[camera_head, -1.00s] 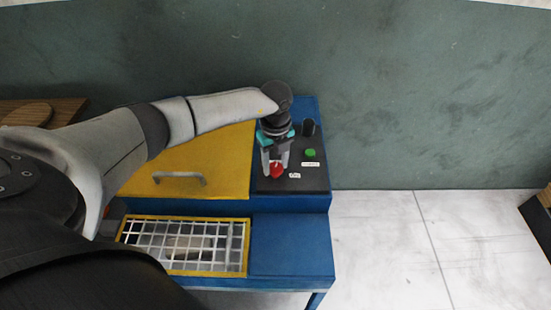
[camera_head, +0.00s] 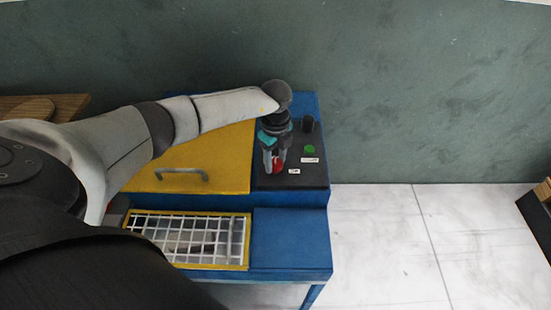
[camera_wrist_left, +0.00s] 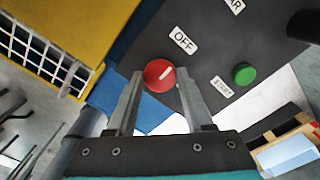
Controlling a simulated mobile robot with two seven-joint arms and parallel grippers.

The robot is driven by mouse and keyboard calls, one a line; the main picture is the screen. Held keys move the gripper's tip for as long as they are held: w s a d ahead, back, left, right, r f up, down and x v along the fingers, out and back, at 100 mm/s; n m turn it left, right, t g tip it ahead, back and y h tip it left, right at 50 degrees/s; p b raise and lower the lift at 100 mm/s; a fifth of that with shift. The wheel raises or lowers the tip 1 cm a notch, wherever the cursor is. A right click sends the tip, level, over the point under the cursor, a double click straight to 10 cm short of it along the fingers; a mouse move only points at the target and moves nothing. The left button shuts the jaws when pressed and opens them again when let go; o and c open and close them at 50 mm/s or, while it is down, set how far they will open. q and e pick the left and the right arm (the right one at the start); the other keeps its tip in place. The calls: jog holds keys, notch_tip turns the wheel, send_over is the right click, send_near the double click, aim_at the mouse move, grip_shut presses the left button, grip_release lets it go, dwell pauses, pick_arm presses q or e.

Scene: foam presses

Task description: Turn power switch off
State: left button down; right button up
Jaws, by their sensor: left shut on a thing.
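The power switch is a red round knob (camera_wrist_left: 159,74) with a white line on it, on the dark control panel (camera_head: 315,177). In the left wrist view its white line slants up to the right, roughly toward the "OFF" label (camera_wrist_left: 183,40). My left gripper (camera_head: 276,165) points down at the panel and is shut on the red knob (camera_head: 279,168); in the left wrist view the knob sits between its two fingertips. My right gripper is in neither view.
A green button (camera_head: 309,149) and a black knob (camera_head: 308,123) stand on the panel right of my gripper. The yellow lid (camera_head: 222,160) with a grey handle lies left of it. A white grid (camera_head: 185,236) is in front.

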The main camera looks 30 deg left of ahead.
aim_at(276, 163)
pick_arm(q)
jog(key=shift+c, duration=1.5)
grip_release()
notch_tip(276, 163, up, 15)
jog(key=shift+r+b, duration=0.15)
jog(key=shift+b, duration=0.15)
